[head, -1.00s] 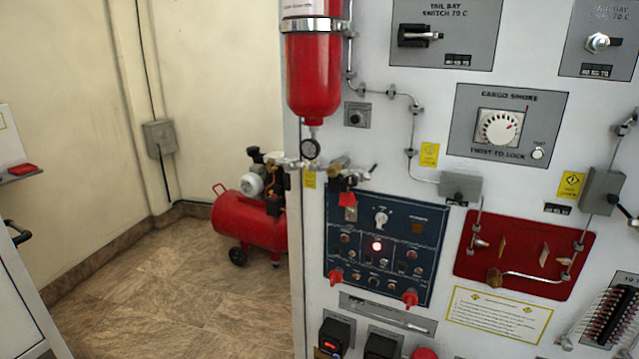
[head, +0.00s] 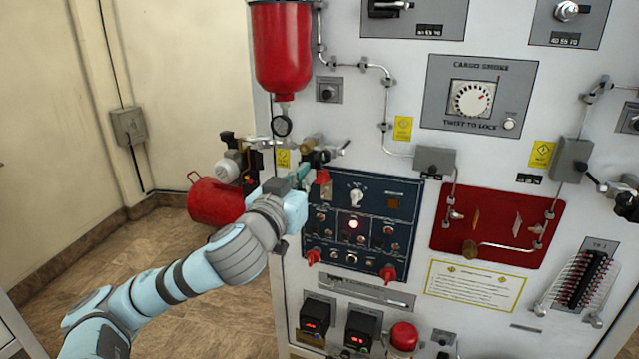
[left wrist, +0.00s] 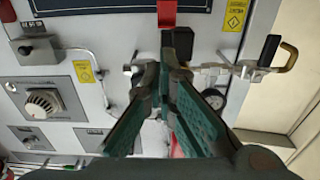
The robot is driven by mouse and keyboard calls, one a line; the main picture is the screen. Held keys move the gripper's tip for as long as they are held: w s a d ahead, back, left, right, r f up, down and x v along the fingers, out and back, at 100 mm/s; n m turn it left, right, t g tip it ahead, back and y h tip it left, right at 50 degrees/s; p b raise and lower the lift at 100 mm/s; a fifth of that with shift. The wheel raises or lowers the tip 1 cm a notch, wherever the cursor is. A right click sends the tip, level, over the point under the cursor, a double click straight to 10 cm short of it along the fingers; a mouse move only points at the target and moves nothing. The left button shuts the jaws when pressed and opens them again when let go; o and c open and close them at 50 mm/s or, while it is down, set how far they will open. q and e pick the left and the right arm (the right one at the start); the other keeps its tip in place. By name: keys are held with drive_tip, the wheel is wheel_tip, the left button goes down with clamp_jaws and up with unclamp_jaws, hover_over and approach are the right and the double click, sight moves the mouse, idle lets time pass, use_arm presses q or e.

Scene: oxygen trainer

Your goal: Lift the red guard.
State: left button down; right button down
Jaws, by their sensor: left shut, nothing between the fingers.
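A red guard (head: 322,176) sticks out at the upper left corner of the blue switch panel (head: 380,196). In the left wrist view, a red strip (left wrist: 168,14) that looks like this guard lies just beyond my fingertips. My left gripper (head: 305,172) is shut and empty, close to the guard's left side in the head view. Its teal fingers (left wrist: 174,42) meet near the top of the left wrist view. I cannot tell whether they touch the guard. Part of the guard is hidden by the fingertips. My right gripper is not in view.
Valves and a gauge (head: 281,126) hang under the red cylinder (head: 283,50), close above my left gripper. Two more red guards (head: 314,257) (head: 388,272) sit low on the panel. A red compressor (head: 214,203) stands on the floor behind my arm.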

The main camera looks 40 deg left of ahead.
sight(322, 175)
use_arm(q)
drive_tip(key=p+x, duration=0.3)
drive_tip(key=x, duration=0.4)
drive_tip(key=shift+w, duration=0.25)
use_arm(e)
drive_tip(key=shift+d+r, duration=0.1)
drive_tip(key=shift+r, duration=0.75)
use_arm(q)
drive_tip(key=shift+r, duration=0.1)
